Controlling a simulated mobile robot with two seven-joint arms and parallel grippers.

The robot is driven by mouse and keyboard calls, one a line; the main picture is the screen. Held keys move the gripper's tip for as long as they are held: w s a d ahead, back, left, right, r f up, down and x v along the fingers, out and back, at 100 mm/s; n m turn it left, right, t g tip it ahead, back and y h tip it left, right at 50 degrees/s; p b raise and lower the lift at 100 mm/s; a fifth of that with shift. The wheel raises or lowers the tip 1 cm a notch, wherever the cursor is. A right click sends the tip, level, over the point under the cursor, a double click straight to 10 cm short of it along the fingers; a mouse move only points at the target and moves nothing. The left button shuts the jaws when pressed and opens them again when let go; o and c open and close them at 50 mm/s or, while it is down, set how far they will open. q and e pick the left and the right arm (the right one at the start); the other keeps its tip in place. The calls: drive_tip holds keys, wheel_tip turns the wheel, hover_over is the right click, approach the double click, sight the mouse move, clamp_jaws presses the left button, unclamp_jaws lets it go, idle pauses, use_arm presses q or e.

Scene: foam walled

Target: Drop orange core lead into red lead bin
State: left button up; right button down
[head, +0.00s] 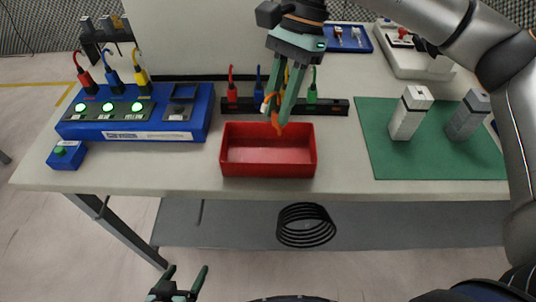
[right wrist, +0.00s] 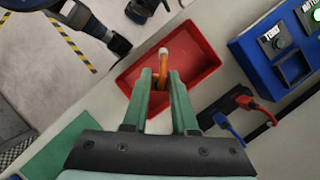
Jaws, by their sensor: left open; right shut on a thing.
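The red lead bin (head: 268,170) is an open red box near the front edge of the table, and it looks empty in the head view. It also shows in the right wrist view (right wrist: 203,46). My right gripper (head: 279,122) is above the bin's back part, pointing down. It is shut on the orange core lead (head: 277,121), which shows between the fingertips in the right wrist view (right wrist: 163,68) with a pale end. The lead appears over the bin's opening. My left gripper (head: 180,280) is open and empty, low in front of the table.
A blue test box (head: 140,122) with red, blue and yellow plugs stands left of the bin. A black rail (head: 325,107) with coloured plugs lies behind it. A green mat (head: 430,160) with two blocks is at right. A black coil (head: 306,225) lies on the lower shelf.

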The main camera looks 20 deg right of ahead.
drive_tip(key=c, duration=0.6)
unclamp_jaws()
use_arm(q)
drive_tip(key=shift+w+r, duration=0.1)
drive_tip(key=shift+w, duration=0.15)
drive_tip(key=shift+s, duration=0.1)
use_arm(e)
drive_tip(key=shift+w+r, duration=0.1)
drive_tip(key=shift+r, duration=0.2)
use_arm(q)
drive_tip(key=shift+s+a+r+p, duration=0.2)
drive_tip(key=shift+a+p, duration=0.25)
drive_tip(key=shift+p, duration=0.35)
use_arm(e)
drive_tip(key=v, duration=1.1)
drive_tip(key=shift+w+d+r, duration=0.1)
drive_tip(key=shift+d+r, duration=0.05)
drive_tip(key=shift+r, duration=0.25)
